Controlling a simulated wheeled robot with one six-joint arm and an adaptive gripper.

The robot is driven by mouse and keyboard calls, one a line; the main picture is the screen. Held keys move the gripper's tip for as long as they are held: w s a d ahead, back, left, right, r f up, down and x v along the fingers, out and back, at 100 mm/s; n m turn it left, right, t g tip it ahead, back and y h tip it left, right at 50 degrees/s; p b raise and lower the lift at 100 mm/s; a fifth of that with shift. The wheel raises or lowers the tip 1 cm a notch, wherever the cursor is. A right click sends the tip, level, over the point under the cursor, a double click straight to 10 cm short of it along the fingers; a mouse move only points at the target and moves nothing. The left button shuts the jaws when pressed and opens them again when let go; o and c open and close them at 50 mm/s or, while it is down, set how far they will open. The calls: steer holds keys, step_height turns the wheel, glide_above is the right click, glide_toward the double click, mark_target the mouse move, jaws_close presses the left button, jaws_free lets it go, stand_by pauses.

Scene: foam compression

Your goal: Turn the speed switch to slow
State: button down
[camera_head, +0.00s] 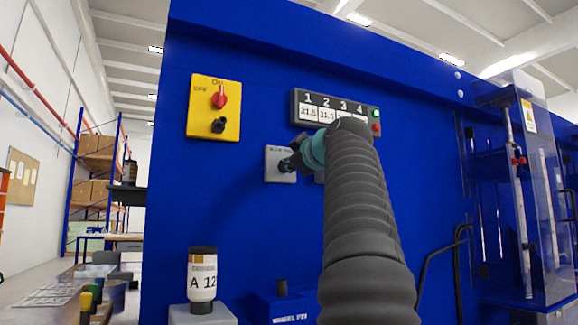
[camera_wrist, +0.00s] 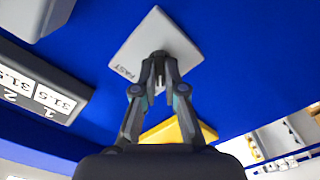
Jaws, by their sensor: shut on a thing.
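The speed switch is a small dark knob (camera_wrist: 159,54) on a light grey plate (camera_wrist: 140,45), which shows a FAST label near its corner in the wrist view. The plate (camera_head: 272,174) also shows on the blue panel in the head view, left of my arm. My gripper (camera_wrist: 159,72) is shut on the knob, with its fingertips around it close to the plate. In the head view my gripper (camera_head: 286,165) covers part of the plate. The knob is mostly hidden by the fingers, so its exact pointing direction cannot be told.
A yellow box (camera_head: 203,121) with a red ON/OFF switch is at upper left. A numbered display (camera_head: 301,97) with green and red buttons is above my gripper. A second grey plate (camera_wrist: 42,8) is nearby. A labelled bottle (camera_head: 202,262) stands below left.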

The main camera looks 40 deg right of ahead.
stand_by(0.3)
steer(key=c, duration=1.2)
jaws_free()
steer(key=shift+c, duration=0.2)
steer(key=v, duration=1.2)
steer(key=shift+a, duration=0.1)
